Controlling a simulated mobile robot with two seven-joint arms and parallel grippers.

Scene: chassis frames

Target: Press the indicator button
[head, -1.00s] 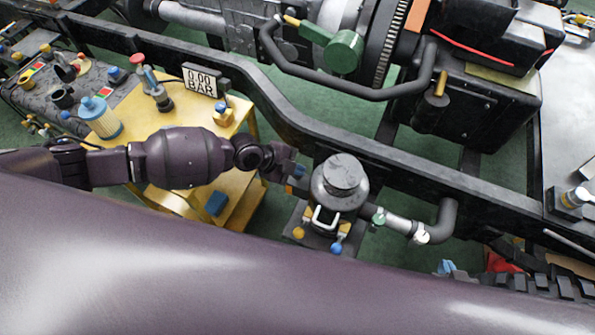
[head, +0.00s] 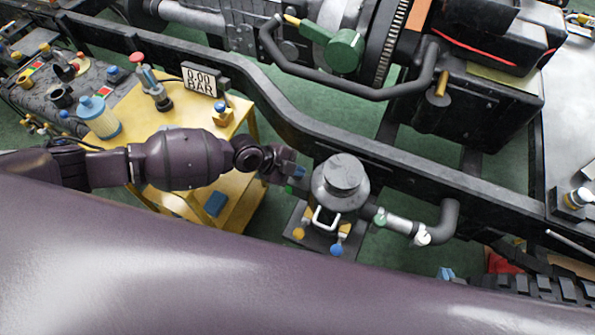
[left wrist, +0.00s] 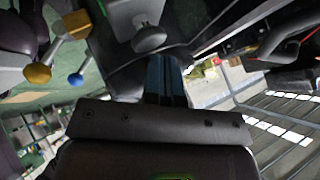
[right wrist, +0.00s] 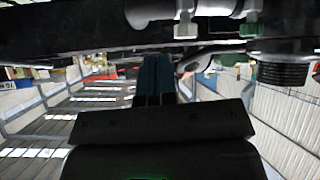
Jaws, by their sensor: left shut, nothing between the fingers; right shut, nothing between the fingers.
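I cannot tell for sure which part is the indicator button. A small yellow box with a blue cap (head: 221,108) sits on the yellow cart beside a display (head: 201,80) reading 0.00 BAR. My right gripper's blue fingers (right wrist: 155,78) are shut and empty in the right wrist view, below a dark beam.
The black chassis rail (head: 290,120) runs diagonally behind the canister. A grey pipe (head: 402,226) leaves the canister to the right. Yellow and blue knobs (head: 337,249) stick out at its front. The cart top (head: 135,105) holds a blue-capped filter (head: 98,115) and a red-topped valve (head: 150,82).

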